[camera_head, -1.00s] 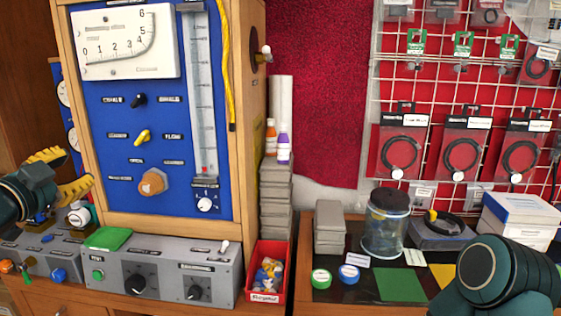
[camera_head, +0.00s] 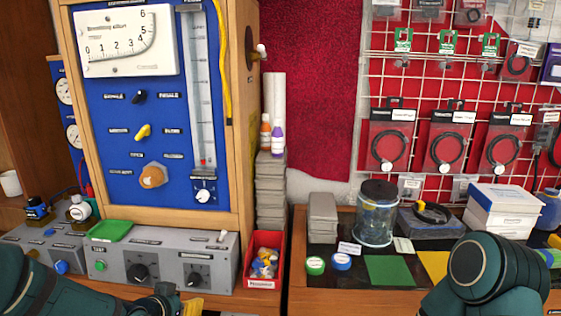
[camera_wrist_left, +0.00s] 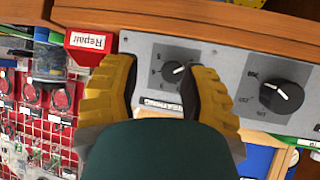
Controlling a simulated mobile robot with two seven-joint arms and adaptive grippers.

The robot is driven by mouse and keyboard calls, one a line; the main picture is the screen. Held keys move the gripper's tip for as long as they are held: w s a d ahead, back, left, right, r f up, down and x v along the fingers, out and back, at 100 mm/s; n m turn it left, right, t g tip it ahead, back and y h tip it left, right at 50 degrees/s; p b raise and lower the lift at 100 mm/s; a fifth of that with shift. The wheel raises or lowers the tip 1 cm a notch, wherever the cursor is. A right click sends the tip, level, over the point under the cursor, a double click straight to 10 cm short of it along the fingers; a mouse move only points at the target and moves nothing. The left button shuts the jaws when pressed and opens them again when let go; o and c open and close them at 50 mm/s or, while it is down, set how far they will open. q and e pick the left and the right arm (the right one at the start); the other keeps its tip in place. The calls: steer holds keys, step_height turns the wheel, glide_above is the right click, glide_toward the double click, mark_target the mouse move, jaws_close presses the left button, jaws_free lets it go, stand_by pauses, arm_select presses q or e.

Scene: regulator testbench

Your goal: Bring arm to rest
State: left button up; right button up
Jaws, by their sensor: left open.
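My left arm crosses the lower left corner of the head view. Only a bit of its gripper (camera_head: 192,305) shows, yellow, at the bottom edge in front of the grey control box (camera_head: 120,260). In the left wrist view the two yellow fingers of the left gripper (camera_wrist_left: 180,85) are apart with nothing between them. A black knob (camera_wrist_left: 177,71) of the box shows in the gap beyond them. My right arm (camera_head: 490,275) shows at the lower right as dark green links. Its gripper is out of the picture.
The blue test panel (camera_head: 120,150) in its wooden frame stands behind the box. A red bin (camera_head: 265,262) with small parts stands right of the box. A glass jar (camera_head: 375,215) and a white carton (camera_head: 505,210) stand on the right bench, close to my right arm.

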arm_select(q)
steer(key=s+d+f+n+g, duration=0.2)
steer(key=s+d+f+g, duration=0.2)
steer(key=s+f, duration=0.6)
steer(key=s+d+f+n+g, duration=0.2)
steer(key=s+d+f+g, duration=0.2)
steer(key=s+d+f, duration=0.5)
step_height(320, 180, down, 3)
steer(key=shift+s+r+g, duration=0.1)
steer(key=shift+s+g, duration=0.2)
steer(key=shift+s, duration=0.4)
